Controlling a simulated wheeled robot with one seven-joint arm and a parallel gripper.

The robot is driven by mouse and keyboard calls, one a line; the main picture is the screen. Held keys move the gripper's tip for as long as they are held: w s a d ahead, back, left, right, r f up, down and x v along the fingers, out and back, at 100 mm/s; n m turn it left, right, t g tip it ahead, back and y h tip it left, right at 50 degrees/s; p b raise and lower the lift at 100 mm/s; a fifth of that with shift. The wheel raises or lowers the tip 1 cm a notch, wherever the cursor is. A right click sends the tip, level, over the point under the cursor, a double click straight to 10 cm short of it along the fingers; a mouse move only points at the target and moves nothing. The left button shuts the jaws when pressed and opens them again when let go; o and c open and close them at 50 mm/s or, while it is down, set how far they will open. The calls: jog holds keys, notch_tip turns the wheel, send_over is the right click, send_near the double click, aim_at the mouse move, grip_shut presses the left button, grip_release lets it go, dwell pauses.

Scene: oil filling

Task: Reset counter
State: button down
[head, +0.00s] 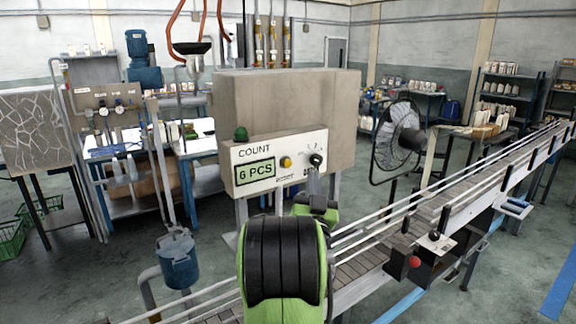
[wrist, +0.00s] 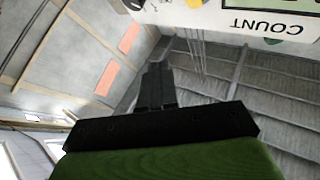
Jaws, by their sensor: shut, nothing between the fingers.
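The counter panel (head: 290,150) is a white plate marked COUNT on a grey box. Its green display (head: 255,172) reads 6 PCS. A yellow button (head: 286,162) and a black knob (head: 316,159) sit to the right of the display. My gripper (head: 313,182) is in front of the panel, just below the knob in the picture; contact cannot be told. In the wrist view my gripper (wrist: 158,72) is shut and empty. The panel (wrist: 228,16) shows upside down there at the top right, and its controls are partly cut off by the top edge.
A green dome lamp (head: 241,134) stands out at the panel's upper left. A conveyor (head: 400,240) runs from the front to the far right. A black fan (head: 398,138) stands behind it. A blue pot (head: 178,260) hangs at the left.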

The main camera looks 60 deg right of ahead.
jog(key=w+d, duration=0.3)
jog(key=w, duration=0.3)
jog(key=shift+p, duration=0.4)
jog(key=shift+w, duration=0.2)
dwell(1.4)
jog(key=shift+w+d, duration=0.2)
jog(key=shift+w, duration=0.1)
jog(key=shift+w+d, duration=0.25)
jog(key=shift+w, duration=0.2)
dwell(0.6)
jog(key=shift+s+a, duration=0.1)
jog(key=shift+s, duration=0.05)
jog(key=shift+s+a+b, duration=0.35)
jog(key=shift+s, duration=0.35)
jog(key=shift+s+a, duration=0.4)
jog(key=shift+s, duration=0.35)
jog(key=shift+s+a, duration=0.35)
jog(key=shift+s, duration=0.35)
jog(key=shift+s+a, duration=0.4)
jog(key=shift+s, duration=0.35)
